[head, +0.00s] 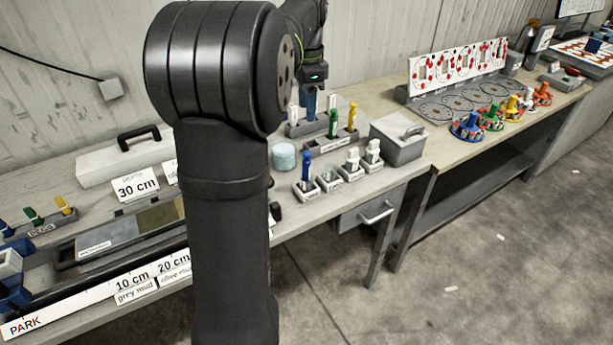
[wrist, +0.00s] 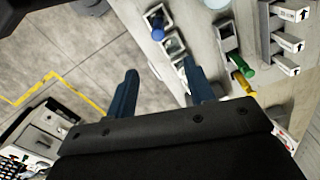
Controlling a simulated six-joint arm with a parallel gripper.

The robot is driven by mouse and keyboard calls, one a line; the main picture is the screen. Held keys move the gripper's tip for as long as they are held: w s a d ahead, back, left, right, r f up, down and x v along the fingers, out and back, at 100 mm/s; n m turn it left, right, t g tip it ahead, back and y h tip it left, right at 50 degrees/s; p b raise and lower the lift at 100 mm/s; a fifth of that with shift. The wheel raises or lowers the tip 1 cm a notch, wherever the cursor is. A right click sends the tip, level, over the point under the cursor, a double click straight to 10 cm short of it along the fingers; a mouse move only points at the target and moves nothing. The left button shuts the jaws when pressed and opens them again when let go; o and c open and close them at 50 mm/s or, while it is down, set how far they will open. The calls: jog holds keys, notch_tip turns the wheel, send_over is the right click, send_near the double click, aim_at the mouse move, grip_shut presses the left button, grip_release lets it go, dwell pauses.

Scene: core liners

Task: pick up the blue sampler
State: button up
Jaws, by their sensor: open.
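The blue sampler (head: 306,167) stands upright in the leftmost of several small grey holders on the bench in the head view. In the wrist view, a blue-topped piece that looks like this sampler (wrist: 157,27) shows near the top, beyond my fingertips. My gripper (wrist: 160,68) is open, with two dark blue fingers spread apart and nothing between them. In the head view, my gripper (head: 310,106) hangs over the bench behind the blue sampler, near the rack with the green and yellow samplers. My arm hides part of the bench.
A green sampler (head: 333,123) and a yellow sampler (head: 352,117) stand in a rack behind. White pieces (head: 353,158) fill holders to the right. A pale blue round jar (head: 284,156) is left of the holders. A grey lidded box (head: 398,143) stands right.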

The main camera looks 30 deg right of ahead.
jog(key=n, duration=0.2)
send_near(306, 152)
jog(key=shift+n, duration=0.3)
notch_tip(306, 152, down, 7)
jog(key=shift+d, duration=0.15)
jog(key=shift+s+f, duration=0.1)
jog(key=shift+f, duration=2.75)
grip_shut()
